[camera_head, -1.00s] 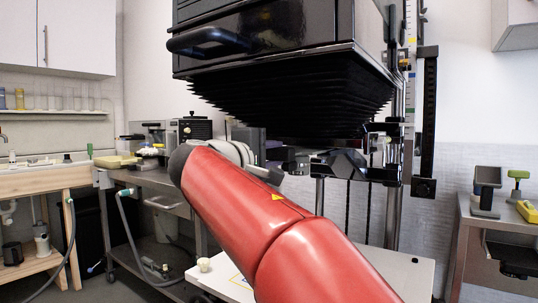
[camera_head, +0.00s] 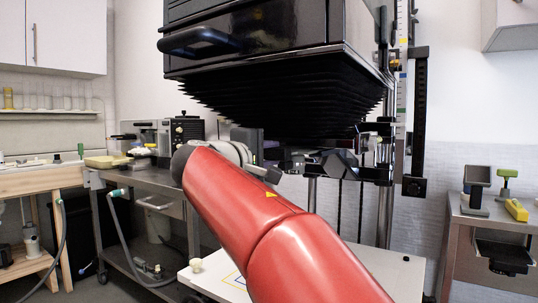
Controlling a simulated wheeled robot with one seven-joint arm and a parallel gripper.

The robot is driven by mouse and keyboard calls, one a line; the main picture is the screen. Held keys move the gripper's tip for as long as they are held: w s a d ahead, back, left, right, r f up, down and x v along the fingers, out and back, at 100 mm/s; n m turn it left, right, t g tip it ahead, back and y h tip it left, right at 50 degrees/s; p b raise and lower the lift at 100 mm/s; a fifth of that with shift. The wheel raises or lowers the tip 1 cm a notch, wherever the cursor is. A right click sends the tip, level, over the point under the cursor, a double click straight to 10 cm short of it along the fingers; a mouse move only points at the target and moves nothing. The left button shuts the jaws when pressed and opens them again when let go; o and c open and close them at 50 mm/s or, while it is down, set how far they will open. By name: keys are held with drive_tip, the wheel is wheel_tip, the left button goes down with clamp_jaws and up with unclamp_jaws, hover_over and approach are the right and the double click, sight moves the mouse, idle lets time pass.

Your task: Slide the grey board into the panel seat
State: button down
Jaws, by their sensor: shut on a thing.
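My red arm reaches from the bottom middle up and left, ending in a grey wrist joint. I cannot make out the panel seat.
A white baseboard (camera_head: 395,268) lies below the enlarger, with a small cream knob (camera_head: 196,265) at its left edge. A metal cart (camera_head: 150,185) with bottles and boxes stands at the left. A side table (camera_head: 490,212) stands at the right. The column (camera_head: 417,120) rises behind.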

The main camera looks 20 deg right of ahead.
drive_tip(key=shift+d, duration=0.1)
drive_tip(key=shift+p+x, duration=0.4)
drive_tip(key=shift+x, duration=1.6)
drive_tip(key=c, duration=1.1)
unclamp_jaws()
drive_tip(key=shift+c, duration=1.1)
